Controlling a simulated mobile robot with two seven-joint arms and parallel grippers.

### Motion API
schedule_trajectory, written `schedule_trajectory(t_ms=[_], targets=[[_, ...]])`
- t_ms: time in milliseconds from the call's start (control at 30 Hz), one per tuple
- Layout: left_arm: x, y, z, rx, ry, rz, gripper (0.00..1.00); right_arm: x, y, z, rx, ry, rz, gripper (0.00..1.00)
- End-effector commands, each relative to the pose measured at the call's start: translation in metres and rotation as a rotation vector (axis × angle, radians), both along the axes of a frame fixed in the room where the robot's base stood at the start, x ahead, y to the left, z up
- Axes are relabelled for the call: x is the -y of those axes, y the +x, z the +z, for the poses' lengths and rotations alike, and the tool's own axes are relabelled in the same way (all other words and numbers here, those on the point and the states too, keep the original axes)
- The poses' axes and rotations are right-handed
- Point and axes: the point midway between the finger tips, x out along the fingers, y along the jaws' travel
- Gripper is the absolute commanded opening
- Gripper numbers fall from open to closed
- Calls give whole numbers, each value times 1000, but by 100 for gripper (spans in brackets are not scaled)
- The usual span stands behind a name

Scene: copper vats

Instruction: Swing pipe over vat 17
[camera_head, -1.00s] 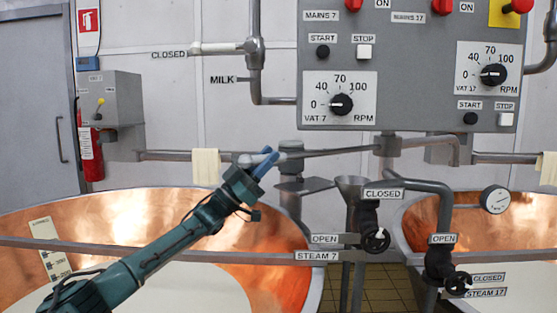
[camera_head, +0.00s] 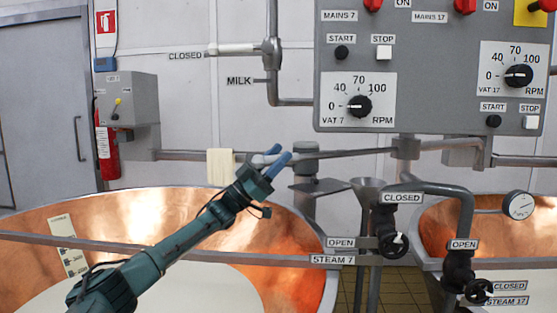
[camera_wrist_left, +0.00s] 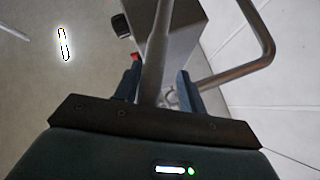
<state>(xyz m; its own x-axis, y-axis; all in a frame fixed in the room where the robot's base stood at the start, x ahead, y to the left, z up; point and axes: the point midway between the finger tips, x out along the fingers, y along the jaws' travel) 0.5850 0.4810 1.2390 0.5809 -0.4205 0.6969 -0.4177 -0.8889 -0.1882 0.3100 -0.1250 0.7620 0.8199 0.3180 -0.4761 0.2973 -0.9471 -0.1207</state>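The swing pipe (camera_head: 350,154) is a thin grey pipe. It runs left from a joint under the control box to above the back rim of the left copper vat, labelled vat 7 (camera_head: 290,215). My left gripper (camera_head: 276,156) is at the pipe's left end. In the left wrist view the pipe (camera_wrist_left: 157,55) passes between the two fingers (camera_wrist_left: 158,72), with gaps on both sides, so the gripper looks open around it. Vat 17 (camera_head: 435,225) is the copper vat at the right, partly cut off. My right gripper is not in view.
The control box (camera_head: 430,100) hangs above the pipe joint. A funnel (camera_head: 368,188), steam valves (camera_head: 395,243) and a bent pipe (camera_head: 440,188) stand between the vats. A cloth (camera_head: 220,168) hangs on the wall rail. A gauge (camera_head: 518,205) is at the right.

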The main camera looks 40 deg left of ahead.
Motion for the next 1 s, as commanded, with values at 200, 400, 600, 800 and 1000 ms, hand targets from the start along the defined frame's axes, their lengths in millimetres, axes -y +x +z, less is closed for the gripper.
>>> schedule_trajectory(t_ms=[200,400,600,800,1000], targets=[[2,0,-2,0,5,-2,43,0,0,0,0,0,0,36],[-3,-7,-13,-2,6,-2,43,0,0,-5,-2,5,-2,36],[-21,-30,-44,-6,8,0,43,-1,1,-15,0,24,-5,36],[-40,-55,-72,-5,6,-1,43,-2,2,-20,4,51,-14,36],[-52,-71,-88,-1,5,0,43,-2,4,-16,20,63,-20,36]])
